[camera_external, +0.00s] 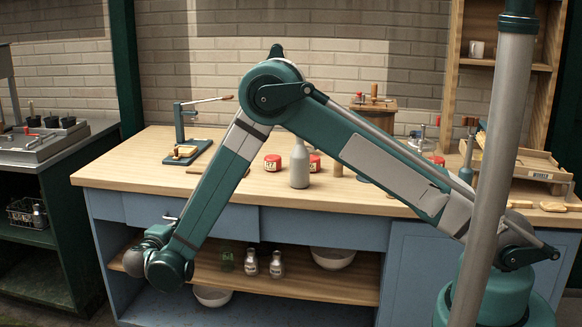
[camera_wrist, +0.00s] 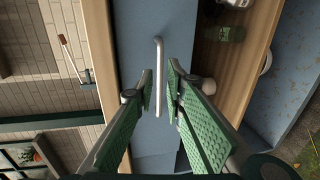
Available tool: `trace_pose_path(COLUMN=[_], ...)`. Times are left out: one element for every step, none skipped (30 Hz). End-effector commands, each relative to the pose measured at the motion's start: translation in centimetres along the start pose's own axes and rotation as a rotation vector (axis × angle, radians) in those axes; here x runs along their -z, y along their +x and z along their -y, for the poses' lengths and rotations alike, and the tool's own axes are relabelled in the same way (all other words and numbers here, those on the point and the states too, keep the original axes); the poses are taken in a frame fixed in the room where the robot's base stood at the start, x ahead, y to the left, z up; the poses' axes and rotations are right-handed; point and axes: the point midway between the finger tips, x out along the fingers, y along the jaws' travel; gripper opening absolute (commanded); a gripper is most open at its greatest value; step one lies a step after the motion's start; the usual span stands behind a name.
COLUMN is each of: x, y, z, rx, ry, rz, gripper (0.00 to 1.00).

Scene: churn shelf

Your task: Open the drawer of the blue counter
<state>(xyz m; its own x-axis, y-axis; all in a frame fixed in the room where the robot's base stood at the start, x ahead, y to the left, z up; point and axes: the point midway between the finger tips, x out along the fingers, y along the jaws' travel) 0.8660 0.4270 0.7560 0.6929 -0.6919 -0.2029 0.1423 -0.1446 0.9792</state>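The blue counter (camera_external: 320,228) has a wooden top and a blue drawer front (camera_external: 232,221) below its left part. The drawer looks shut. In the wrist view the drawer front (camera_wrist: 186,25) is turned sideways, with a grey bar handle (camera_wrist: 158,62) on it. My gripper (camera_wrist: 159,88) is open, with one green-padded finger on each side of the handle's line. I cannot tell whether the fingers reach around the bar or stop short of it. In the external view my gripper (camera_external: 152,240) is low in front of the drawer, its fingers mostly hidden by my wrist.
An open shelf below holds a green jar (camera_external: 226,260), two shakers (camera_external: 264,264) and a white bowl (camera_external: 332,257). A grey bottle (camera_external: 299,165) and red tins stand on the countertop. A dark stove unit (camera_external: 55,165) stands left. Floor before the drawer looks clear.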

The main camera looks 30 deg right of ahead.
Motion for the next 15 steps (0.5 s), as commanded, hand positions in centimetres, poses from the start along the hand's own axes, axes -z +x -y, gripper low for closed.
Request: trace_pose_path(x=[0.0, 0.0, 0.0, 0.0, 0.0, 0.0, 0.0, 0.0, -0.1, -0.1, -0.1, -0.1, -0.1, -0.1, -0.1], y=[0.2, 0.3, 0.5, 0.7, 0.9, 1.2, 1.5, 1.8, 2.2, 2.5, 2.9, 3.4, 3.8, 4.2, 4.6], z=[0.0, 0.0, 0.0, 0.0, 0.0, 0.1, 0.1, 0.1, 0.1, 0.1, 0.1, 0.1, 0.1, 0.1, 0.1], rx=[0.0, 0.0, 0.0, 0.0, 0.0, 0.0, 0.0, 0.0, 0.0, 0.0, 0.0, 0.0, 0.0, 0.0, 0.0], ry=[0.0, 0.0, 0.0, 0.0, 0.0, 0.0, 0.0, 0.0, 0.0, 0.0, 0.0, 0.0, 0.0, 0.0, 0.0], rz=[0.0, 0.001, 0.001, 0.001, 0.001, 0.001, 0.001, 0.002, 0.002, 0.002, 0.002, 0.002, 0.002, 0.002, 0.002], gripper=[0.13, 0.13, 0.13, 0.13, 0.13, 0.13, 0.13, 0.13, 0.13, 0.13, 0.13, 0.13, 0.13, 0.13, 0.13])
